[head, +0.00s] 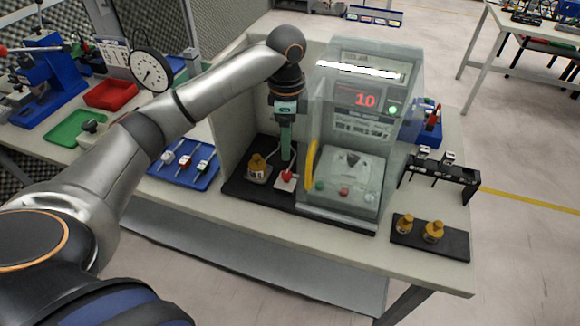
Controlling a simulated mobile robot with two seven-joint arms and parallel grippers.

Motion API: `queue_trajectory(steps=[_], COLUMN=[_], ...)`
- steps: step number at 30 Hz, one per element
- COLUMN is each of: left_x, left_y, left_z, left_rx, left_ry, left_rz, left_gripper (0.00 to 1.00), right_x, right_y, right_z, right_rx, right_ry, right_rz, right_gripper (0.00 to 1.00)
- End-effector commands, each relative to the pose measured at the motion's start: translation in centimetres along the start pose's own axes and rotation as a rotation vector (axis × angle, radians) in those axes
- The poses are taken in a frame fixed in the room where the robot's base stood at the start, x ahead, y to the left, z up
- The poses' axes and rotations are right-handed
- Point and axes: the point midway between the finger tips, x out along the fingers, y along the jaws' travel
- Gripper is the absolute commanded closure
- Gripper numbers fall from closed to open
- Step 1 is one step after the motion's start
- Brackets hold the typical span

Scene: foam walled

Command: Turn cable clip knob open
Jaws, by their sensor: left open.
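My left arm reaches in from the left, and its gripper (285,155) points down over a black base plate (236,190), left of a clear-walled cabinet. Its narrow fingers are seen nearly edge-on, just above a small red part (288,176) on a light block. I cannot tell whether they touch it. A brass-coloured knob-like piece (257,163) on a pale block stands on the plate to the left, apart from the gripper. Which of these is the cable clip knob is too small to tell. My right gripper is not in view.
The clear cabinet (333,205) has a yellow handle (312,158) and a display reading 10 (364,100). A black rack (440,178) and a black tray (432,238) with brass pieces stand right. The table's front edge is close.

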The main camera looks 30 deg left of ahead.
Motion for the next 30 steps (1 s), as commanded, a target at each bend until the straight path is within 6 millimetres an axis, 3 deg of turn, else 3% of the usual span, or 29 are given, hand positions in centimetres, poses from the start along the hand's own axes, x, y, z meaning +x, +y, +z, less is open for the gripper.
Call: queue_trajectory(steps=[9, 15, 28, 30], left_x=[6.7, 9.3, 10.4, 10.4], left_y=[0.1, 0.0, 0.0, 0.0], left_z=[0.1, 0.0, 0.0, 0.0], left_rx=[-0.001, -0.001, 0.000, 0.000], left_ry=[-0.003, -0.001, 0.000, 0.000], left_rz=[0.003, 0.000, -0.001, -0.001], left_gripper=[0.36, 0.36, 0.36, 0.44], right_x=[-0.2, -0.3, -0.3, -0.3], right_y=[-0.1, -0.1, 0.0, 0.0], right_z=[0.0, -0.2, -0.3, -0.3], right_rx=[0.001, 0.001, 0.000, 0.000], right_ry=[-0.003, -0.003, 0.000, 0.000], right_rz=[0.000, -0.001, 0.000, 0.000], right_gripper=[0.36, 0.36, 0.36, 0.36])
